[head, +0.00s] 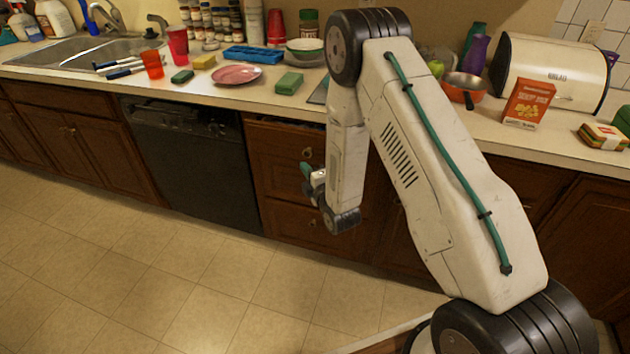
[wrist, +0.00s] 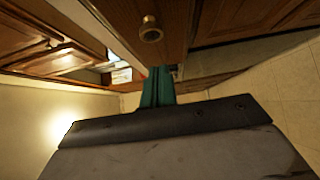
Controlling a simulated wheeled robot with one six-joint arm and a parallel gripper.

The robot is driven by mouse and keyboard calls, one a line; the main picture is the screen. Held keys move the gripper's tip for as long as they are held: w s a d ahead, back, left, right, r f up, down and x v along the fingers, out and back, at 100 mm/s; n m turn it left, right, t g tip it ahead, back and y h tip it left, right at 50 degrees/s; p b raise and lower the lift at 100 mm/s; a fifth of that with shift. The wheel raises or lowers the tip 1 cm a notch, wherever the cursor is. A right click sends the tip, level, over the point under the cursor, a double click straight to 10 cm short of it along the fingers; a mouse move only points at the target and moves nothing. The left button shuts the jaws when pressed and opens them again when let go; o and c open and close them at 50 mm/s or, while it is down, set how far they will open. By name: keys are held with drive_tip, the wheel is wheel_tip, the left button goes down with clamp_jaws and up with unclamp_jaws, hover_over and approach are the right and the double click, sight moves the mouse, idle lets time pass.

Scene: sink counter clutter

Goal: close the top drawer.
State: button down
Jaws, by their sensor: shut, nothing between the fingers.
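The top drawer (head: 284,146) is a brown wooden front under the counter, right of the black dishwasher. A dark gap along its upper edge suggests it stands a little open. Its round brass knob (head: 307,153) shows just above my gripper (head: 306,178). The knob also shows large in the wrist view (wrist: 150,30), on a wooden front. My gripper's teal fingers (wrist: 158,86) are together and empty, pointing toward that front. I cannot tell whether they touch it. My arm hides the right part of the drawer stack.
The dishwasher (head: 193,160) is left of the drawers. The counter above holds a pink plate (head: 237,75), a green sponge (head: 289,83), a cracker box (head: 528,103) and a bread bin (head: 550,72). The tiled floor (head: 190,290) in front is clear.

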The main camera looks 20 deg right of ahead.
sight(315, 151)
drive_tip(key=shift+w+d, duration=0.6)
drive_tip(key=shift+w, duration=0.25)
drive_tip(key=shift+w+d, duration=0.6)
drive_tip(key=shift+w, duration=0.2)
drive_tip(key=w+d, duration=0.1)
drive_tip(key=w, duration=0.1)
drive_tip(key=w+d, duration=0.1)
drive_tip(key=shift+w+d, duration=0.35)
drive_tip(key=shift+w+d+r, duration=0.15)
drive_tip(key=shift+w+d, duration=0.05)
drive_tip(key=shift+w, duration=0.05)
